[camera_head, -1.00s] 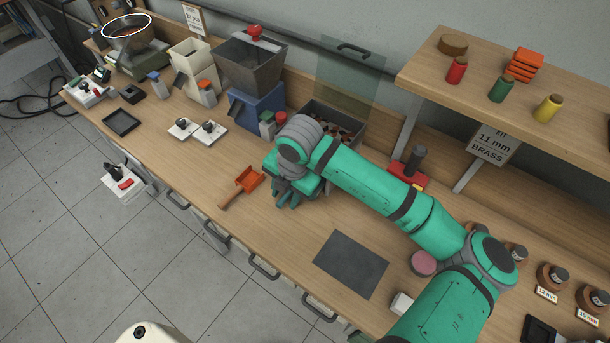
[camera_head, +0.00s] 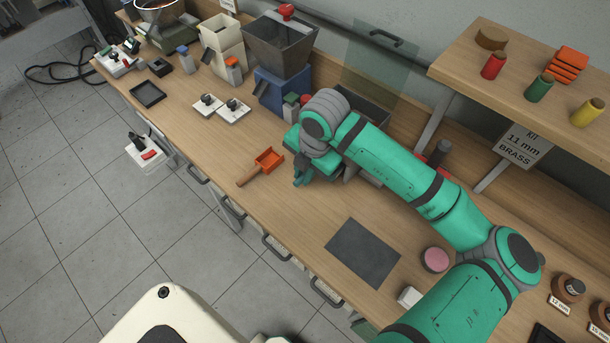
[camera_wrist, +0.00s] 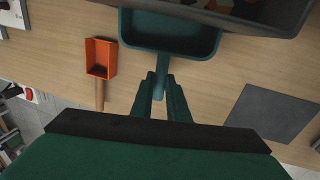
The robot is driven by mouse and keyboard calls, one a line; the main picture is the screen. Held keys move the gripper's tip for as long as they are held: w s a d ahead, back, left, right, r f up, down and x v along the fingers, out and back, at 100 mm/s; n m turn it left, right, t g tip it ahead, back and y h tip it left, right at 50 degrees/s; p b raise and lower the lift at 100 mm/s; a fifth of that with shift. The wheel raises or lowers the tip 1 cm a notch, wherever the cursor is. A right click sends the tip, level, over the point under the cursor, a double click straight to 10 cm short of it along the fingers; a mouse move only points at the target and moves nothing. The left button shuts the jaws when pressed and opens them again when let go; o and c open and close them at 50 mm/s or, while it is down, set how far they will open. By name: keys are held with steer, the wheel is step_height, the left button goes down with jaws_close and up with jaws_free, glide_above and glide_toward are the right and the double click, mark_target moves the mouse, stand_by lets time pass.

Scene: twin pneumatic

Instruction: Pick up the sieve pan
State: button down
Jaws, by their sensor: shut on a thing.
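In the head view my gripper (camera_head: 301,180) is over the bench in front of the grey bin (camera_head: 376,95), and my arm hides the pan. A round metal pan with a bright rim (camera_head: 158,4) stands on a green base at the far left, partly cut off.
An orange scoop (camera_head: 269,160) lies on the bench left of my gripper. A dark mat (camera_head: 363,252) lies to the right. The blue hopper machine (camera_head: 283,90) and a clear panel (camera_head: 385,55) stand behind. A shelf (camera_head: 560,50) overhangs at right.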

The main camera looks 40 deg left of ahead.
steer(key=shift+s+r, duration=0.1)
steer(key=shift+r, duration=0.7)
steer(key=s+a, duration=0.1)
steer(key=s, duration=1.6)
steer(key=shift+m, duration=0.4)
steer(key=w, duration=0.6)
steer(key=shift+w+a+f, duration=0.2)
steer(key=shift+w+a, duration=0.1)
steer(key=shift+w+d+f, duration=0.1)
steer(key=shift+w+f, duration=0.3)
steer(key=shift+f, duration=0.35)
steer(key=shift+w+f, duration=0.35)
steer(key=shift+f, duration=0.4)
steer(key=shift+w+d, duration=0.2)
steer(key=shift+w, duration=2.35)
steer(key=shift+w+d, duration=0.2)
steer(key=shift+w, duration=2.4)
steer(key=shift+w+d, duration=0.2)
steer(key=shift+w, duration=2.35)
steer(key=shift+f, duration=0.2)
